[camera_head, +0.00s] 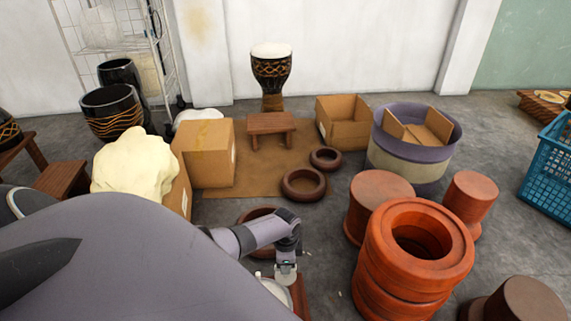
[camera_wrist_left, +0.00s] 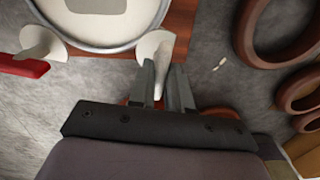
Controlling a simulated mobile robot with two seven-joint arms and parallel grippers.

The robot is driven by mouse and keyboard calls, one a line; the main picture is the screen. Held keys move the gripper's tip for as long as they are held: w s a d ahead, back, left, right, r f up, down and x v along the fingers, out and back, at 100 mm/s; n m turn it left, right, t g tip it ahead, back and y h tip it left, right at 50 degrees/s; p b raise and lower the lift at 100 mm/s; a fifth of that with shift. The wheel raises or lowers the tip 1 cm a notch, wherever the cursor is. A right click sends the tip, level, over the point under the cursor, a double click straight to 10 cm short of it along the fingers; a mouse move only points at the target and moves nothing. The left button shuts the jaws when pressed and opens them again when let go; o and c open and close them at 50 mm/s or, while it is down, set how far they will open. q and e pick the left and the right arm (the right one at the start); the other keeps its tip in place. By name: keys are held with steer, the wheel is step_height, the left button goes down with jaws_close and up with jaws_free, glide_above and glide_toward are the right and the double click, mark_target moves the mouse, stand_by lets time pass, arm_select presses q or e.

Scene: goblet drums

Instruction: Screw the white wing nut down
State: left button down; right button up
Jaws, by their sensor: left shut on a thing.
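In the left wrist view, a white curved wing-shaped piece (camera_wrist_left: 154,45), which I take for the white wing nut, stands at the rim of a round pale drum-like top (camera_wrist_left: 95,40). My left gripper (camera_wrist_left: 167,75) is shut on its lower part. Another white flared piece (camera_wrist_left: 42,42) shows at the rim's left side. In the head view my left gripper (camera_head: 286,270) points down beside the round top (camera_head: 277,291), which is largely hidden by my own body. The thread under the wing nut is hidden. My right gripper is not in view.
A reddish-brown wooden board (camera_wrist_left: 181,32) lies under the round top, with a red bar (camera_wrist_left: 22,67) at left. Stacked orange rings (camera_head: 415,255) stand right of my arm. Dark brown rings (camera_head: 303,184) lie beyond it. Grey floor (camera_head: 325,245) between is mostly clear.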

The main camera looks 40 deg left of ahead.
arm_select(q)
steer(key=shift+m, duration=0.5)
steer(key=c, duration=1.1)
jaws_free()
steer(key=shift+c, duration=0.2)
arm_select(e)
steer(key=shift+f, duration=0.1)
arm_select(q)
step_height(320, 180, up, 3)
steer(key=p, duration=0.2)
steer(key=shift+r+p, duration=0.15)
steer(key=shift+p, duration=0.15)
step_height(320, 180, up, 2)
steer(key=shift+r+p, duration=0.15)
steer(key=shift+p, duration=0.6)
steer(key=shift+r+p, duration=0.45)
steer(key=shift+r, duration=0.3)
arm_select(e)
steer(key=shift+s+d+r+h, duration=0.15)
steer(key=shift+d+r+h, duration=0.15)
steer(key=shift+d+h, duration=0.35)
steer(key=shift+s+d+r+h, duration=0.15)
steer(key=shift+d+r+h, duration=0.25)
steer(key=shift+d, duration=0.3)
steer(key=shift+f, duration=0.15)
